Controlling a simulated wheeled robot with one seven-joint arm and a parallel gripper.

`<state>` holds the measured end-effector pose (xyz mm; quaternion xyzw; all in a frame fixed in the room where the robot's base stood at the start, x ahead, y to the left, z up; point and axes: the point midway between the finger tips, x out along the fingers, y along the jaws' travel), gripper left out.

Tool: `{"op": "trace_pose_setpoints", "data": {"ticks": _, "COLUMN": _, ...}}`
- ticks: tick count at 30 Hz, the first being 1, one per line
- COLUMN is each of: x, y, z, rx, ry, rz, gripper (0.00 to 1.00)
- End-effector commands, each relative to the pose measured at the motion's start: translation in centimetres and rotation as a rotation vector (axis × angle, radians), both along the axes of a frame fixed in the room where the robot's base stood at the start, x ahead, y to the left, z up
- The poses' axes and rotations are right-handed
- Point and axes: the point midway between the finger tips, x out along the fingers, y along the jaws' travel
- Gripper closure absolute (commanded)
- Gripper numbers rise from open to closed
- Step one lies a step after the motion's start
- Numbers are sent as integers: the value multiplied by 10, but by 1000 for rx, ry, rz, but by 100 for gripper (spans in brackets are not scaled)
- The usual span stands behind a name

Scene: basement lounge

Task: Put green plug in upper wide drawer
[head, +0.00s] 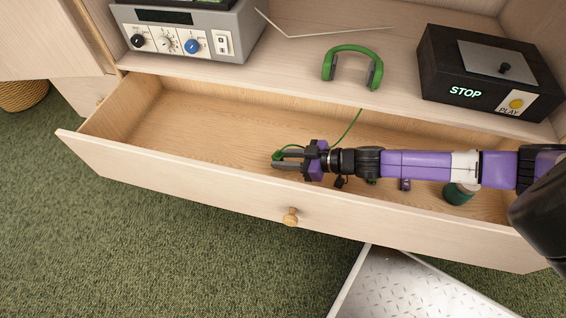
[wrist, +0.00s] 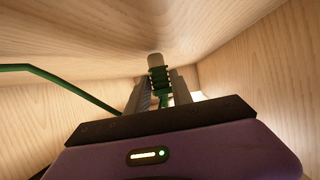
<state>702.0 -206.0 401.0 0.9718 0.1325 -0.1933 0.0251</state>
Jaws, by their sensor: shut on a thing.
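The wide drawer (head: 180,160) is pulled open, and its pale wooden inside also fills the wrist view (wrist: 245,60). My gripper (head: 276,160) is over the drawer's inside, near the front panel. It is shut on the green plug (wrist: 158,77), which has a ribbed green body and a grey tip pointing away from my wrist. In the head view the plug is mostly hidden by the fingers. A green cord (head: 347,130) runs from the plug up toward the green headphones (head: 352,64) on the shelf above. I cannot tell whether the plug touches the drawer floor.
A dark green cylinder (head: 458,195) is at the drawer's right, partly under my arm. A grey device with knobs (head: 190,32) and a black STOP/PLAY box (head: 480,75) stand on the shelf. A metal-plated panel (head: 405,290) lies below the drawer. The drawer's left half is clear.

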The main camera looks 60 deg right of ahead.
Motion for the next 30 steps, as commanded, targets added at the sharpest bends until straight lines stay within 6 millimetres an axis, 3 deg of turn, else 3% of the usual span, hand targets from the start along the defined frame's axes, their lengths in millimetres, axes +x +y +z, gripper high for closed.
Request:
{"op": "trace_pose_setpoints", "data": {"ticks": 1, "x": 0, "y": 0, "z": -7, "rx": 0, "ry": 0, "rz": -1, "gripper": 100}}
{"op": "trace_pose_setpoints", "data": {"ticks": 11, "x": 0, "y": 0, "z": -7, "rx": 0, "ry": 0, "rz": -1, "gripper": 100}}
{"op": "trace_pose_setpoints", "data": {"ticks": 12, "x": 0, "y": 0, "z": -8, "rx": -1, "ry": 1, "rz": -1, "gripper": 69}}
{"op": "trace_pose_setpoints", "data": {"ticks": 15, "x": 0, "y": 0, "z": -7, "rx": 0, "ry": 1, "rz": 0, "gripper": 51}}
{"op": "trace_pose_setpoints", "data": {"ticks": 26, "x": 0, "y": 0, "z": -4, "rx": -1, "ry": 0, "rz": 0, "gripper": 51}}
{"op": "trace_pose_setpoints", "data": {"ticks": 30, "x": -14, "y": -5, "z": 3, "rx": -1, "ry": 1, "rz": -3, "gripper": 51}}
